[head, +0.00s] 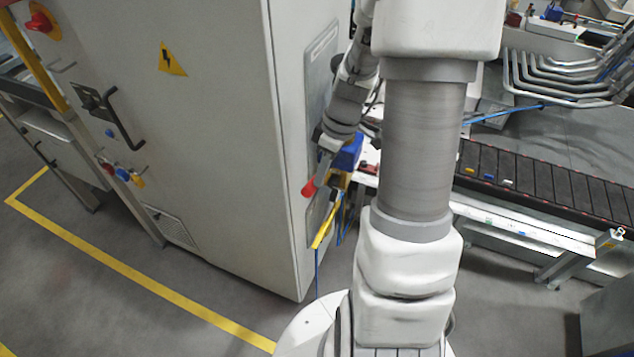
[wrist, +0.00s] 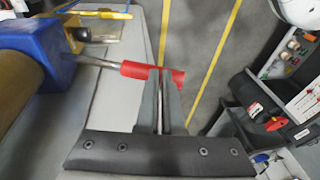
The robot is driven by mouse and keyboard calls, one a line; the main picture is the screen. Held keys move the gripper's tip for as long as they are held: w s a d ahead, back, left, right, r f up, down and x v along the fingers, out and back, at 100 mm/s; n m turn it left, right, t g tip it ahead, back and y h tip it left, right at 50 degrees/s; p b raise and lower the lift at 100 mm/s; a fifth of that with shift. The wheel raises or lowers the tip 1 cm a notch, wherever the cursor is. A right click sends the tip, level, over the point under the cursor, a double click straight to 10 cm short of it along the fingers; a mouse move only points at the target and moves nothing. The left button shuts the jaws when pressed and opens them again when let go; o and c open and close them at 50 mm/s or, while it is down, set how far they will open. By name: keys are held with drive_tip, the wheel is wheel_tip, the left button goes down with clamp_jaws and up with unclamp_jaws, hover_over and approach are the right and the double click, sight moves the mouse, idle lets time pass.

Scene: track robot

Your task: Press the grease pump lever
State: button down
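The grease pump's blue body (head: 349,152) is mounted on the side of the grey cabinet; it also shows at the left in the wrist view (wrist: 58,50). Its lever is a metal rod with a red handle (wrist: 150,73), which points left in the head view (head: 309,188). My gripper (wrist: 162,76) has its two dark fingers close together, with only a thin gap between them. The fingertips are at the red handle, which crosses them; contact is not clear. In the head view the gripper (head: 321,172) is small and partly hidden.
The tall grey cabinet (head: 220,110) stands close to my arm on the left. A yellow tube (head: 325,228) hangs below the pump. A roller conveyor (head: 540,190) is on the right. Yellow floor lines (head: 130,268) run beside the cabinet.

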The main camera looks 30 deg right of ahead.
drive_tip(key=shift+x, duration=1.8)
drive_tip(key=shift+w, duration=0.15)
